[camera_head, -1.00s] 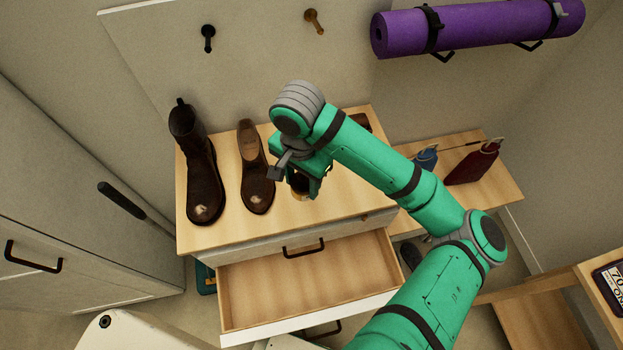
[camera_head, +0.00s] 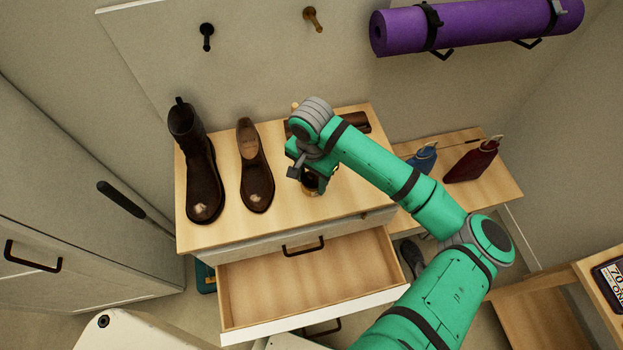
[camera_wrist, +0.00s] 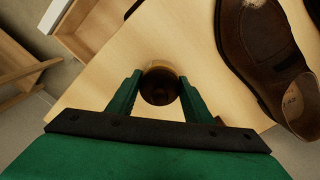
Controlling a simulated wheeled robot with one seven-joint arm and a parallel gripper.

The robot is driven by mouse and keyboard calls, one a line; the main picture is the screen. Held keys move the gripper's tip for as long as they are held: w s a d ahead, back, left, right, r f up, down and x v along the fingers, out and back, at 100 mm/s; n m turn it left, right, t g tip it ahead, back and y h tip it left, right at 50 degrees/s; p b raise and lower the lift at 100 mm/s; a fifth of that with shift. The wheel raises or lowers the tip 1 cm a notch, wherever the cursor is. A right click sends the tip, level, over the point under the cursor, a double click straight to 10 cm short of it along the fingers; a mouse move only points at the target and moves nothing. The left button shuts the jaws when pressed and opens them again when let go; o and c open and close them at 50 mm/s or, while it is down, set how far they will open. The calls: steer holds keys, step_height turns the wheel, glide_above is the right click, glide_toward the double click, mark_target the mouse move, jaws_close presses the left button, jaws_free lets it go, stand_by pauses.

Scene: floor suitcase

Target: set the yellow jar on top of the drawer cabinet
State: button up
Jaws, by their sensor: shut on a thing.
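A jar (camera_wrist: 160,88) with a dark brown top and a thin yellowish rim is between my gripper's fingers (camera_wrist: 158,92) in the wrist view. My gripper is shut on it. In the head view my gripper (camera_head: 312,180) is over the right part of the cabinet top, and only a small part of the jar (camera_head: 311,190) shows beneath it. The drawer cabinet (camera_head: 290,222) has a light wood top and a pulled-out, empty upper drawer (camera_head: 310,285). I cannot tell whether the jar touches the top.
A tall dark boot (camera_head: 196,165) and a brown shoe (camera_head: 256,170) stand on the cabinet top, left of my gripper. A brown object (camera_head: 355,120) lies at its back right. A lower bench (camera_head: 485,200) with blue and red items stands to the right. The front right of the top is clear.

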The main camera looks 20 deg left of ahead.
steer(key=shift+f, duration=0.1)
steer(key=o, duration=1.4)
steer(key=shift+f, duration=0.1)
step_height(320, 180, up, 12)
steer(key=shift+r, duration=0.25)
